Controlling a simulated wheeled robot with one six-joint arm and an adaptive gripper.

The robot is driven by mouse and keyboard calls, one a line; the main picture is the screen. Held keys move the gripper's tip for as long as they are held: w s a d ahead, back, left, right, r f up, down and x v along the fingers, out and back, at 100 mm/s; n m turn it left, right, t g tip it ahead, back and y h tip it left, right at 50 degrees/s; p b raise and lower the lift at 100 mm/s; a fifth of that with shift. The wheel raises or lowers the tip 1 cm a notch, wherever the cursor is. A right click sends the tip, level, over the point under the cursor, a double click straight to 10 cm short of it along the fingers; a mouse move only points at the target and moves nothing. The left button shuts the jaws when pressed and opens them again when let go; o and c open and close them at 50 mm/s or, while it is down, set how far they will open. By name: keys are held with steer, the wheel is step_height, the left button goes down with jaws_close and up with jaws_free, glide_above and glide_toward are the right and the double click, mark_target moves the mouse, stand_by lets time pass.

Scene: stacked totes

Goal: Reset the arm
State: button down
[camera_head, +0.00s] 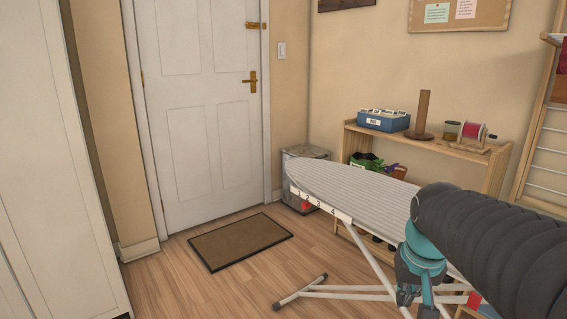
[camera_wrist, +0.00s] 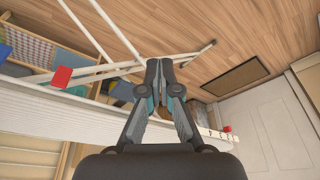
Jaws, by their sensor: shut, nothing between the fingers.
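My arm, in a black sleeve with teal joints, comes in from the right in the head view and reaches over the ironing board (camera_head: 340,187). My gripper (camera_wrist: 159,66) shows in the wrist view with its two fingertips together and nothing held. It is in front of the ironing board, whose pale edge (camera_wrist: 60,115) and white legs (camera_wrist: 115,38) show behind it. The fingertips are hidden or hard to make out in the head view.
A wooden shelf (camera_head: 428,142) behind the board holds a blue file box (camera_head: 383,121), a wooden peg stand (camera_head: 422,115) and a red spool (camera_head: 472,131). A grey bin (camera_head: 298,160) stands near the closed white door (camera_head: 200,100). A doormat (camera_head: 240,241) lies on open floor at left.

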steer(key=s+a+f+n+t, duration=0.1)
steer(key=s+a+n+t, duration=0.1)
steer(key=s+a, duration=0.5)
steer(key=s, duration=0.4)
steer(key=shift+s+f+y, duration=0.2)
steer(key=shift+f+y, duration=0.1)
steer(key=shift+f, duration=0.05)
stand_by(0.5)
